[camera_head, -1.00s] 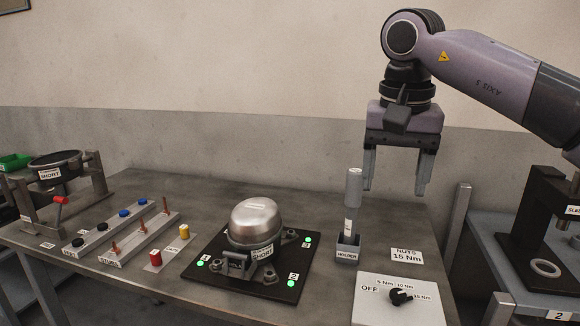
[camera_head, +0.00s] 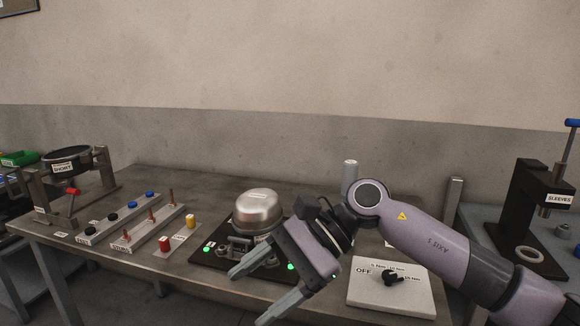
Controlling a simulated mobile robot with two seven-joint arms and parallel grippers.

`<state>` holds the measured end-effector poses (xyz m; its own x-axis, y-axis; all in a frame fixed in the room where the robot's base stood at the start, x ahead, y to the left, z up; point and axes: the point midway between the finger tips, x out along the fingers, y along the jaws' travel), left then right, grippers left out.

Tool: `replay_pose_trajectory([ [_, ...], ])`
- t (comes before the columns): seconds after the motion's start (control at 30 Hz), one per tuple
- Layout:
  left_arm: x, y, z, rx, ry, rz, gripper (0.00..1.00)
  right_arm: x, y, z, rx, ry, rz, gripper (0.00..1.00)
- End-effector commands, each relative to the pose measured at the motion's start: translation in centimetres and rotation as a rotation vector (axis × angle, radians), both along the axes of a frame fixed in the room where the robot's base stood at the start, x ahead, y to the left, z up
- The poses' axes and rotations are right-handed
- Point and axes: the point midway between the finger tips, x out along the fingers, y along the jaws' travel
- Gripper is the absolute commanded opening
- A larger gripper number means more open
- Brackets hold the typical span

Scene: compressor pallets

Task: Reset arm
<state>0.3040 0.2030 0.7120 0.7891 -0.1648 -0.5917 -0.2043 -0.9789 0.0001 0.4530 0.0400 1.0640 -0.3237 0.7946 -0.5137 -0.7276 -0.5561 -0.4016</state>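My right arm comes in from the lower right, and its purple wrist is low over the front of the workbench (camera_head: 130,210). My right gripper (camera_head: 255,294) points down and left, its two grey fingers apart with nothing between them. It is in front of the silver compressor (camera_head: 258,208), which sits on a black plate (camera_head: 203,252) with green lights. The wrist hides the right part of this plate. The grey tool (camera_head: 349,172) stands behind my arm with only its top showing; its holder is hidden. My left gripper is not in view.
A white dial panel (camera_head: 365,298) with a black knob lies under my forearm. Racks with blue and black caps (camera_head: 112,217) and copper tubes stand left, near red and yellow cylinders (camera_head: 178,235). A black press (camera_head: 530,205) stands right. A ring fixture (camera_head: 70,160) stands far left.

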Motion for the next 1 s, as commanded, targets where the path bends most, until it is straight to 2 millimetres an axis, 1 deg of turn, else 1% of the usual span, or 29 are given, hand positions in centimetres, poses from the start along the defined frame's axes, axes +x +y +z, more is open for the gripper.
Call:
replay_pose_trajectory([
  [0.03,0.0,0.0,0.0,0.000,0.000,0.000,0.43,-0.9,1.0,-0.4,0.075,0.111,-0.039,0.69],
  [0.1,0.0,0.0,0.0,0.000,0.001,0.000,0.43,-1.7,2.1,-0.3,0.171,0.263,-0.101,0.69],
  [0.17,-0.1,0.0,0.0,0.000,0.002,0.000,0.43,-2.1,2.8,-0.1,0.249,0.401,-0.154,0.69],
  [0.2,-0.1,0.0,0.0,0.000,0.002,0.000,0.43,-2.2,3.0,0.1,0.298,0.497,-0.192,0.69],
  [0.27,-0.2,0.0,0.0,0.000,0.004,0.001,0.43,-2.3,3.2,0.2,0.370,0.641,-0.246,0.69],
  [0.37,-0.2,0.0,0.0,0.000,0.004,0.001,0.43,-1.9,2.9,0.3,0.482,0.894,-0.337,0.69],
  [0.43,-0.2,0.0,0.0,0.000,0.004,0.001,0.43,-1.3,2.3,0.1,0.557,1.077,-0.398,0.69],
  [0.57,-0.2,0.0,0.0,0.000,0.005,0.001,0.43,0.0,0.4,-1.2,0.689,1.423,-0.508,0.69],
  [0.6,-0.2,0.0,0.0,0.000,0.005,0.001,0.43,0.5,-0.4,-1.9,0.728,1.533,-0.541,0.69],
  [0.67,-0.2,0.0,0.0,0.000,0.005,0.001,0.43,1.2,-1.7,-3.0,0.786,1.696,-0.588,0.69],
  [0.7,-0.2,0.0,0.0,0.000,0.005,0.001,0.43,1.5,-2.6,-4.0,0.824,1.807,-0.617,0.69],
  [0.77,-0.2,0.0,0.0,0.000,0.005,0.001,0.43,2.0,-4.1,-5.7,0.884,1.972,-0.661,0.69],
  [0.8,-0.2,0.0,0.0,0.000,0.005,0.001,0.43,2.2,-5.2,-7.0,0.923,2.083,-0.688,0.69],
  [0.87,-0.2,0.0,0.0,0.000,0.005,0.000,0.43,2.4,-6.9,-9.1,0.985,2.247,-0.727,0.69],
  [0.9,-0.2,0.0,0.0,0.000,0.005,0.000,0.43,2.3,-8.0,-10.7,1.026,2.357,-0.753,0.69],
  [0.97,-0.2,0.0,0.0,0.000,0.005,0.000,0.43,2.0,-9.8,-13.1,1.092,2.519,-0.786,0.69],
  [1.0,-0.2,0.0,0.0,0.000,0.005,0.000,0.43,1.6,-11.0,-14.9,1.138,2.627,-0.807,0.69],
])
